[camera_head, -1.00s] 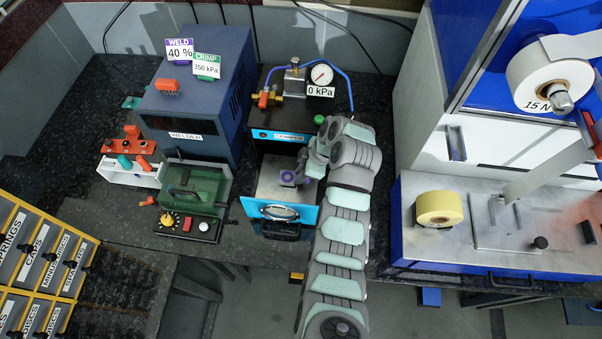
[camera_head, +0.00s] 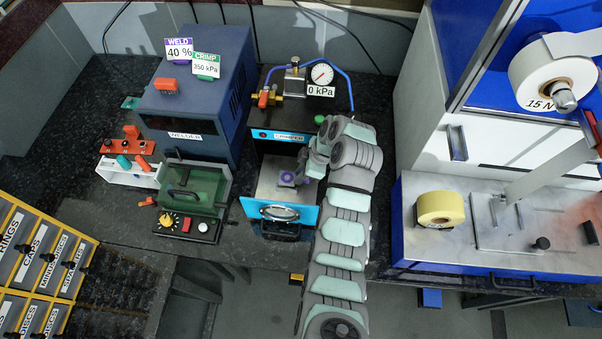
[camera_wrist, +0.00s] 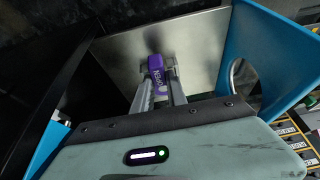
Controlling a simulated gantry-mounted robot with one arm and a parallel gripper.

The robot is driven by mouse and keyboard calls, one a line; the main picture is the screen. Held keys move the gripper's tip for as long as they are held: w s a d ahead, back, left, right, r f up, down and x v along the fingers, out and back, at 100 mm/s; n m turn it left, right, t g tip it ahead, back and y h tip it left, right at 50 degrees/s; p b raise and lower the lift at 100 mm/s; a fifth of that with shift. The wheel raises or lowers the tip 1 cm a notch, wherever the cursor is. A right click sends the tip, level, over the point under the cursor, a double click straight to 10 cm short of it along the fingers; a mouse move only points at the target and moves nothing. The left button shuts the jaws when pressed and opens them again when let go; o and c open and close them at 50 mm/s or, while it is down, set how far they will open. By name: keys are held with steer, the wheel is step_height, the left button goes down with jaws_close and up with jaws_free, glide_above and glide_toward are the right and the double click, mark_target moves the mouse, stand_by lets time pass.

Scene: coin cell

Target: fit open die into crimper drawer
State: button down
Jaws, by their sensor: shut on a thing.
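The purple open die (camera_wrist: 157,67), with white lettering, is between the fingertips of my gripper (camera_wrist: 160,85) in the wrist view. My gripper is shut on it. The die also shows in the head view as a small purple piece (camera_head: 288,177) over the metal floor of the pulled-out crimper drawer (camera_head: 270,192). The drawer has a blue front with a handle. In the wrist view the die is over the bare drawer floor (camera_wrist: 205,45); I cannot tell whether it touches it. The crimper (camera_head: 282,120) stands behind, its gauge reading 0 kPa.
The blue welder (camera_head: 195,95) and its green-lidded unit (camera_head: 195,190) stand left of the drawer. A blue-sided bench with a yellow tape roll (camera_head: 440,208) is at right.

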steer(key=shift+f+b, duration=0.6)
steer(key=shift+f, duration=0.2)
steer(key=c, duration=1.3)
jaws_free()
steer(key=shift+o, duration=0.2)
steer(key=shift+r, duration=0.15)
steer(key=p+v, duration=0.7)
steer(key=v, duration=0.3)
steer(key=shift+r, duration=0.3)
steer(key=shift+d, duration=0.1)
